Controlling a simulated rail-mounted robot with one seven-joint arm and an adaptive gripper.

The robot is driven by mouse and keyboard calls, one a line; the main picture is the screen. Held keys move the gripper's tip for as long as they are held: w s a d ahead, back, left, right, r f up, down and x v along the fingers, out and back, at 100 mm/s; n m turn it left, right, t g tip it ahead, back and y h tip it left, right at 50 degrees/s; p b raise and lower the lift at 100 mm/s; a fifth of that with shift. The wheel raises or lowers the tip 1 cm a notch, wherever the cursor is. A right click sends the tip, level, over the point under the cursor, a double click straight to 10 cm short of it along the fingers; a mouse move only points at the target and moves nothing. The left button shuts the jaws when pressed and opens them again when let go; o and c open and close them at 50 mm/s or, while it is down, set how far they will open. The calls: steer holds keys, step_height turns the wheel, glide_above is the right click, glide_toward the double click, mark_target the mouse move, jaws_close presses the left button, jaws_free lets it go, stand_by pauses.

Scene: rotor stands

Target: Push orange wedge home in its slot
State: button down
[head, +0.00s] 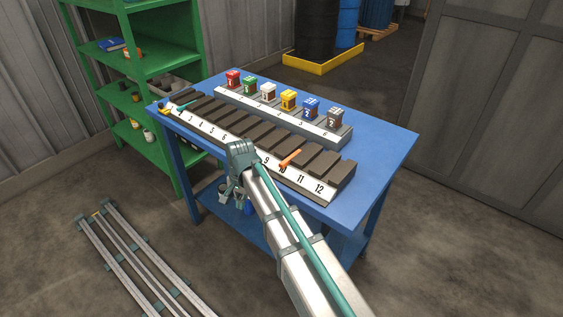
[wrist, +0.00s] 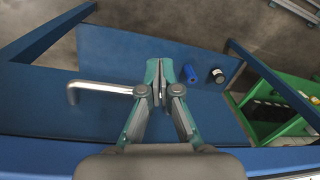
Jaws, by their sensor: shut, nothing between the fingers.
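The orange wedge (head: 290,159) sticks up at a slant from the numbered stand (head: 232,142) on the table, near the labels 9 and 10. How deep it sits in its slot cannot be told. My gripper (head: 235,180) is in front of the table's near edge, left of the wedge and apart from it. In the wrist view my gripper (wrist: 160,82) is shut and empty, with its fingers over the lower shelf. The wedge does not show in the wrist view.
A second stand (head: 340,134) with several coloured blocks is behind on the blue table (head: 385,148). A green rack (head: 165,150) stands left.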

mark_target(282, 163)
steer(key=w+d+r+m+p, duration=0.1)
steer(key=d+r, duration=0.2)
steer(key=r, duration=0.4)
steer(key=w+d+r+m+h+p, duration=0.1)
steer(key=d+r, duration=0.3)
steer(key=r, duration=0.3)
steer(key=w+d+r+m+p, duration=0.1)
steer(key=d+r, duration=0.2)
steer(key=r, duration=0.4)
steer(key=f+p, duration=0.1)
steer(key=f, duration=0.2)
steer(key=w+d+f+p, duration=0.1)
steer(key=f, duration=0.2)
steer(key=f+p, duration=0.1)
steer(key=f, duration=0.2)
steer(key=shift+w+d+f, duration=0.2)
steer(key=shift+w+f, duration=0.05)
steer(key=shift+w, duration=0.15)
steer(key=shift+w+d+f+p, duration=0.15)
steer(key=shift+w+d+p, duration=0.25)
steer(key=shift+w, duration=0.1)
steer(key=shift+w+d, duration=0.75)
steer(key=shift+w, duration=0.25)
steer(key=shift+s, duration=0.1)
